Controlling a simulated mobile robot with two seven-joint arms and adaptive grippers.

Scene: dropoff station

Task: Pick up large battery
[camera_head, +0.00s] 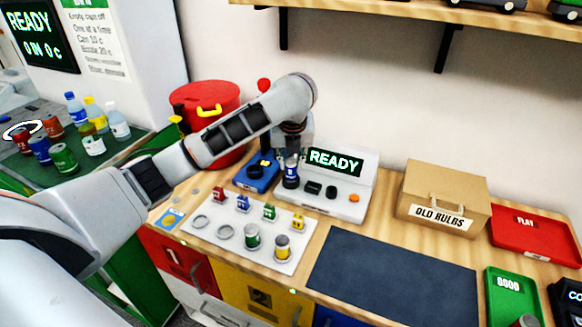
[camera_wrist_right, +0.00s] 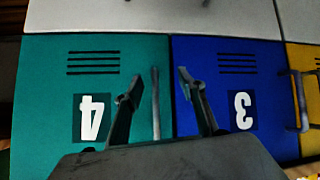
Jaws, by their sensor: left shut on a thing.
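My left gripper (camera_head: 291,148) points down and is shut on a large blue battery with a pale band (camera_head: 290,176). The battery hangs upright between a blue device (camera_head: 258,172) and the tester with the READY screen (camera_head: 340,195); I cannot tell whether it touches either. Large green (camera_head: 252,237) and yellow (camera_head: 282,246) batteries stand on a white tray (camera_head: 215,245) in front, beside empty ring spots. My right gripper (camera_wrist_right: 162,88) is open and empty, facing the green and blue doors in the right wrist view.
Small coloured pieces stand along the tray's back. A dark mat (camera_head: 395,280) lies clear at right. Beyond are a cardboard OLD BULBS box (camera_head: 443,188), a red FLAT tray (camera_head: 535,250) and a green GOOD tray (camera_head: 512,300). A red bin (camera_head: 205,95) stands behind my left arm.

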